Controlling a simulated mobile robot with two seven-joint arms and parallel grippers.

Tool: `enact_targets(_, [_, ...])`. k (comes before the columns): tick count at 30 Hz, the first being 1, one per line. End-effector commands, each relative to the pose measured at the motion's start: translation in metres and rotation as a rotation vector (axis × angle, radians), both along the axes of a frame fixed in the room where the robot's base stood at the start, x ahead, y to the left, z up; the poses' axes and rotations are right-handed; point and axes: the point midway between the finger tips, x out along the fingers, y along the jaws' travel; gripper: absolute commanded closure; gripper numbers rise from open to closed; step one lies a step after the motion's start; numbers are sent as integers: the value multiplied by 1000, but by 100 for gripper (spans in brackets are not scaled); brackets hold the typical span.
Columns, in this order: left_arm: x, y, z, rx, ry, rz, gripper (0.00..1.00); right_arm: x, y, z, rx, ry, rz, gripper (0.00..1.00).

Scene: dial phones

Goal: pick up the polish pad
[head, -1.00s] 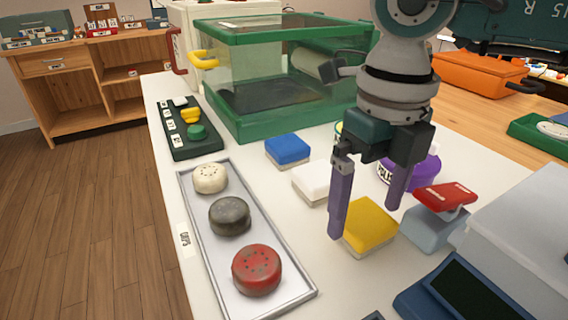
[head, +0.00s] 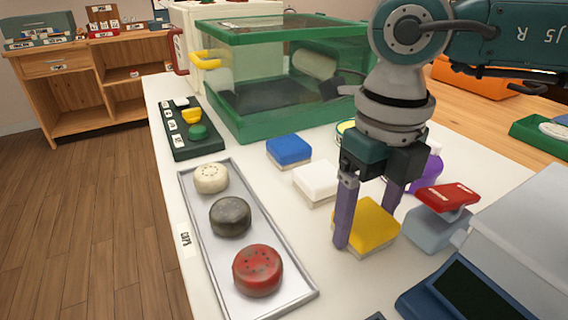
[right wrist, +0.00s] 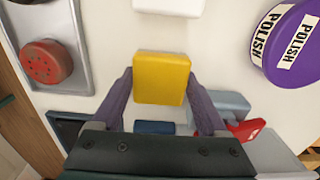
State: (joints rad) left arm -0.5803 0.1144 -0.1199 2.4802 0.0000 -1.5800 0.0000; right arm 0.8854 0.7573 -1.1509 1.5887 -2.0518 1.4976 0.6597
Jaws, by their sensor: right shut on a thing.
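The yellow pad (head: 372,226), with a pale underside, is on the white table among the pads. It also shows in the right wrist view (right wrist: 161,78). My right gripper (head: 366,222) points down with one purple finger on each side of the yellow pad, shut on it. In the head view I see no clear gap between pad and table. A white pad (head: 317,182) and a blue pad (head: 289,149) lie behind it. No pad shows a readable label. A purple tub (right wrist: 290,45) reads POLISH. My left gripper is not in view.
A grey tray (head: 300,297) with several round caps lies to the left. A red-topped block (head: 447,197) and a grey machine (head: 520,220) stand close on the right. A green-framed clear box (head: 265,125) stands behind. Floor is open at far left.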

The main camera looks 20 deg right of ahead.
Motion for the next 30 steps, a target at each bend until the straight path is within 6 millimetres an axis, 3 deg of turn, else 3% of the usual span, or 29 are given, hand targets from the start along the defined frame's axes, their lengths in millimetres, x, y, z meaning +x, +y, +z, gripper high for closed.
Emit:
enact_targets(3, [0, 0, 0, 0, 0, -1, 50, 0, 0, 0, 0, 0, 0, 80])
enact_targets(11, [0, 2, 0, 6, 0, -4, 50, 0, 0, 2, 0, -1, 0, 80])
enact_targets(16, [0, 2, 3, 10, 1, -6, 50, 1, 0, 14, 0, -2, -1, 80])
enact_targets(23, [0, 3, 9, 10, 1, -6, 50, 2, 0, 54, 1, -5, 0, 80])
enact_targets(30, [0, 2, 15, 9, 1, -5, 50, 1, 0, 110, 1, -6, 0, 80])
